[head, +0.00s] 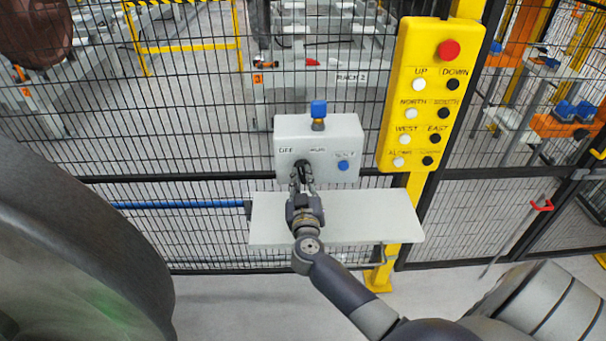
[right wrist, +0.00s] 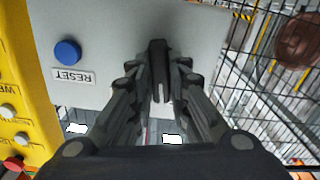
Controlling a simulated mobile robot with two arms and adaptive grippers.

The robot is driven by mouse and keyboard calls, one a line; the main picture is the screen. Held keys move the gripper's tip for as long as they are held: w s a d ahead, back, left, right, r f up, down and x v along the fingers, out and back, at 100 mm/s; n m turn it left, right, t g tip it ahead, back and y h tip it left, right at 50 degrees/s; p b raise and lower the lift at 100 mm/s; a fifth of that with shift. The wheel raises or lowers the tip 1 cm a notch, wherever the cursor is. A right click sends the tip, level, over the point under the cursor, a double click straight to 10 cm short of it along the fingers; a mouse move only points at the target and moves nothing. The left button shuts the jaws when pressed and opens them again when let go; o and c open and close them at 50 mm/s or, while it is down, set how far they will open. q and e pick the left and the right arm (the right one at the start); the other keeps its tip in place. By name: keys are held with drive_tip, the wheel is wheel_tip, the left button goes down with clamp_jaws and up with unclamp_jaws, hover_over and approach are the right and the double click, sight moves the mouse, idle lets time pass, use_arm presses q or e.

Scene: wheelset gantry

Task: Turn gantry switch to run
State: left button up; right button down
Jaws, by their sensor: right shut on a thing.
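The gantry switch is a black knob (head: 302,167) on the front of a light grey control box (head: 338,133), below the labels OFF and what looks like RUN. In the right wrist view the knob (right wrist: 159,60) sits between the two fingers, with a pale line on its end. My right gripper (head: 302,184) is shut on the knob, coming in from the front. The fingers partly hide the knob, so I cannot tell which label it points to. My left gripper is not in view.
A blue RESET button (head: 343,166) is right of the knob, and a blue-topped fitting (head: 318,110) stands on the box. A pale shelf (head: 370,218) lies below. A yellow button panel (head: 421,95) with a red button is to the right. Black mesh fence stands behind.

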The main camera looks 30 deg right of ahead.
drive_tip(key=m+p, duration=0.2)
drive_tip(key=shift+r+m, duration=0.15)
drive_tip(key=shift+m, duration=0.25)
drive_tip(key=m+p, duration=0.1)
drive_tip(key=m, duration=0.1)
drive_tip(key=shift+m+p, duration=0.3)
drive_tip(key=shift+m, duration=0.1)
drive_tip(key=shift+m+p, duration=0.35)
drive_tip(key=shift+m, duration=0.85)
drive_tip(key=shift+f+m, duration=0.2)
drive_tip(key=shift+m, duration=1.7)
drive_tip(key=c, duration=1.5)
unclamp_jaws()
drive_tip(key=shift+s+a, duration=0.1)
drive_tip(key=shift+s, duration=0.05)
drive_tip(key=v, duration=1.1)
drive_tip(key=shift+s+a, duration=0.3)
